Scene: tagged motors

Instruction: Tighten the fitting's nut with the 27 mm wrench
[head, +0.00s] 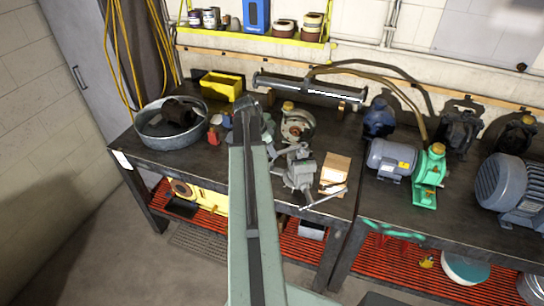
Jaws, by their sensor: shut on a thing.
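My pale green arm rises through the middle of the head view and bends over the bench. My gripper, at the far end of the arm, is too small and too covered by my own links to make out its fingers. A grey vise (301,174) stands at the bench's front edge, right of my arm. Pale grey parts show at its top, but I cannot tell the fitting or its nut apart there. A thin bright bar (325,198) slants across the vise's front; I cannot tell whether it is the vise handle or a wrench.
The dark workbench (150,165) holds a round metal tub (158,135), a yellow bin (222,85), a wooden block (336,168) and a long grey pipe (310,88). On the right stand a blue-grey motor (388,160), a green pump (428,178) and a large grey motor (505,190).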

